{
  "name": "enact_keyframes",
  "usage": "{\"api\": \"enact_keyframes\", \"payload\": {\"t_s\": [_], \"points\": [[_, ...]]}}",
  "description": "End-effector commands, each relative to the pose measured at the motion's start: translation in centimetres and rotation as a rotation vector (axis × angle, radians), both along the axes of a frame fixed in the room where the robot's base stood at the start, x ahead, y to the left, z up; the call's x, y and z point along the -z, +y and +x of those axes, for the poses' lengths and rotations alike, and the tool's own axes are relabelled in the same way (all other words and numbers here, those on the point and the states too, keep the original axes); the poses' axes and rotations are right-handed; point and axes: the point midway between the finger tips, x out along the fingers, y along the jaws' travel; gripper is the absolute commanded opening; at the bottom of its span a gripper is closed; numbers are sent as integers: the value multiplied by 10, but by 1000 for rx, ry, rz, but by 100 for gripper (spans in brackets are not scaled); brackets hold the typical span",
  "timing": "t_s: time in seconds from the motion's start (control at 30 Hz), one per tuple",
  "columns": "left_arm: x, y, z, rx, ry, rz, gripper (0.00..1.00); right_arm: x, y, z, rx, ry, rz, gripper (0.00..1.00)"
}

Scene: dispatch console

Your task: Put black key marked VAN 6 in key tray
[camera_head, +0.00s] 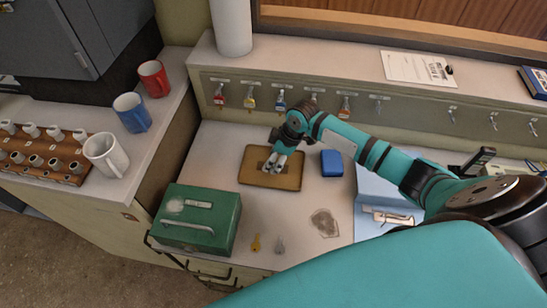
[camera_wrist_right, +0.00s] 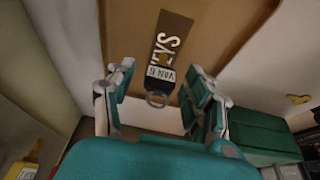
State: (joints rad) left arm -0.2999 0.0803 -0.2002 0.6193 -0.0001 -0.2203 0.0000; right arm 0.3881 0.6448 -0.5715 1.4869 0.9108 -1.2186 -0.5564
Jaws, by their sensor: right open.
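The key tray (camera_head: 252,162) is a shallow brown tray on the desk below the hook rail. It fills the upper middle of the right wrist view (camera_wrist_right: 222,35), with a dark KEYS label (camera_wrist_right: 172,36). The black key tag marked VAN 6 (camera_wrist_right: 160,76), with its metal ring, shows over that label, within the tray's outline. My right gripper (camera_head: 277,163) is over the tray. In the wrist view its fingers stand apart on either side of the key. Whether a finger touches it, I cannot tell. My left gripper is not in view.
A green cash box (camera_head: 195,222) stands left of the tray's front. A blue box (camera_head: 331,163) is close on the tray's right. A yellow key (camera_head: 256,243) and a grey key (camera_head: 279,245) lie in front. Several keys hang on the rail (camera_head: 300,90) behind.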

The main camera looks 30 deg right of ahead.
Motion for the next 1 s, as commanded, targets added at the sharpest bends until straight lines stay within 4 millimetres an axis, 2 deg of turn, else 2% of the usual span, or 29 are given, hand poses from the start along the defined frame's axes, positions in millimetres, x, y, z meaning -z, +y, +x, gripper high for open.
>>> {"api": "enact_keyframes", "payload": {"t_s": [0.17,0.4,0.6,0.8,1.0], "points": [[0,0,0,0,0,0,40,-19,-6,-3,-1,-4,-1,53],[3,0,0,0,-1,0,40,-68,-20,-15,-1,-5,-1,53],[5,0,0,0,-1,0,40,-100,-28,-22,0,-2,-1,53],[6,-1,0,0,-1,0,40,-113,-31,-26,0,0,1,53],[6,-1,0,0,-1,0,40,-115,-31,-26,0,0,1,53]]}}
